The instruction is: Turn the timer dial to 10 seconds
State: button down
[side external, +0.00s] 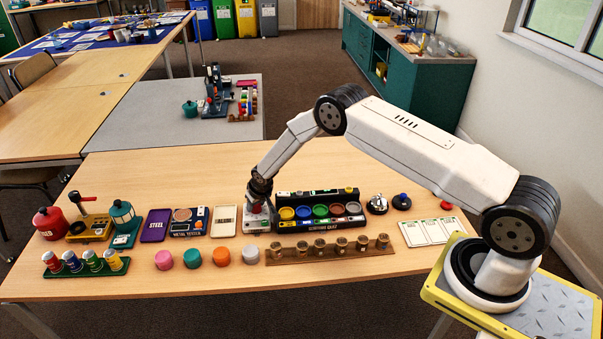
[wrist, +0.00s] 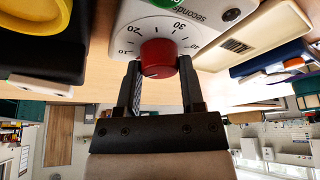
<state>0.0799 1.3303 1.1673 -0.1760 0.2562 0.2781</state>
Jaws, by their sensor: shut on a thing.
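The timer is a white box (wrist: 205,22) with a red round dial knob (wrist: 158,57) on its face. Its printed scale reads 10, 20, 30 and 40 around the knob, with the word "seconds". My gripper (wrist: 160,68) has one finger on each side of the knob and is shut on it. Which number the knob points to cannot be told. In the side external view the timer (side external: 257,224) stands on the table, between a label card and the sorting quiz, with my gripper (side external: 259,203) reaching down onto it. The knob is hidden there.
The sorting quiz (side external: 318,224) with coloured cups stands close on the right. A cream label card (side external: 224,221) and the metal tester (side external: 190,231) are on the left. A wooden rack (side external: 289,257) and several coloured pucks are in front. The table's front strip is clear.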

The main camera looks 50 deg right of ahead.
jog(key=shift+a+m+h, duration=0.1)
jog(key=shift+m+h, duration=0.3)
jog(key=shift+m, duration=0.5)
jog(key=shift+m+g+h, duration=0.4)
jog(key=shift+m, duration=1.4)
jog(key=shift+c, duration=1)
grip_release()
jog(key=shift+r, duration=0.15)
jog(key=shift+v, duration=3.2)
jog(key=shift+s+a+r, duration=0.1)
jog(key=shift+a+r, duration=0.2)
jog(key=shift+r, duration=0.2)
